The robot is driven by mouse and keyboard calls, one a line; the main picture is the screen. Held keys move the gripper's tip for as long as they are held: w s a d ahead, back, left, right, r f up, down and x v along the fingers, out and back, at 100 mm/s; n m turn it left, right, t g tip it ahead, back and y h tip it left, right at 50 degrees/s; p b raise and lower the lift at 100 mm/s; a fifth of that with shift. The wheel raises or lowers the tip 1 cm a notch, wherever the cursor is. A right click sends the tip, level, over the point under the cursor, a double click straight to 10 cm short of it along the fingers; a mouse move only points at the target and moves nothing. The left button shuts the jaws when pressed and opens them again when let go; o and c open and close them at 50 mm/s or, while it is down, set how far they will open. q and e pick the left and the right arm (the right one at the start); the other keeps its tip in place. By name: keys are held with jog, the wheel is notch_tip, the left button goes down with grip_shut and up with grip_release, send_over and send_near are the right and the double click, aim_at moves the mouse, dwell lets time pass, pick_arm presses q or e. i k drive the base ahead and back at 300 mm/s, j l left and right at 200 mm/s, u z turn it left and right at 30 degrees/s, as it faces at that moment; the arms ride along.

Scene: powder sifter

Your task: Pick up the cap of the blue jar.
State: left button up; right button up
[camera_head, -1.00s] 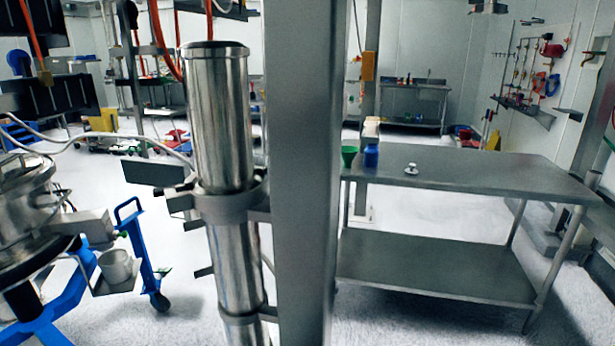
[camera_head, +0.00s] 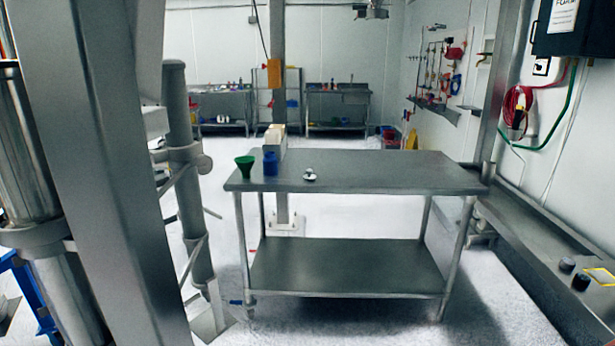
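A blue jar (camera_head: 270,163) stands upright on the left part of a steel table (camera_head: 400,172). It is small from here, and I cannot tell whether its cap is on it. A green funnel-shaped item (camera_head: 245,166) stands just left of the jar. A small white and silver object (camera_head: 310,175) lies on the tabletop to the right of the jar; I cannot tell what it is. Neither of my grippers is in view.
A large steel column (camera_head: 100,170) and a tube fill the left side close to me. A steel bench (camera_head: 540,240) runs along the right wall. Pale containers (camera_head: 275,136) stand behind the jar. The floor in front of the table is open.

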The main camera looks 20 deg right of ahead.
aim_at(309, 177)
jog(key=l+u, duration=0.3)
jog(key=l, duration=0.15)
jog(key=k+l+u, duration=0.15)
jog(key=l+u, duration=0.15)
jog(key=l, duration=0.15)
jog(key=l+u, duration=0.8)
jog(key=i+l+u, duration=0.2)
jog(key=l, duration=0.35)
jog(key=l+u, duration=0.2)
jog(key=l, duration=0.3)
jog(key=l+z, duration=0.35)
jog(key=i+l+z, duration=0.1)
jog(key=l+z, duration=0.3)
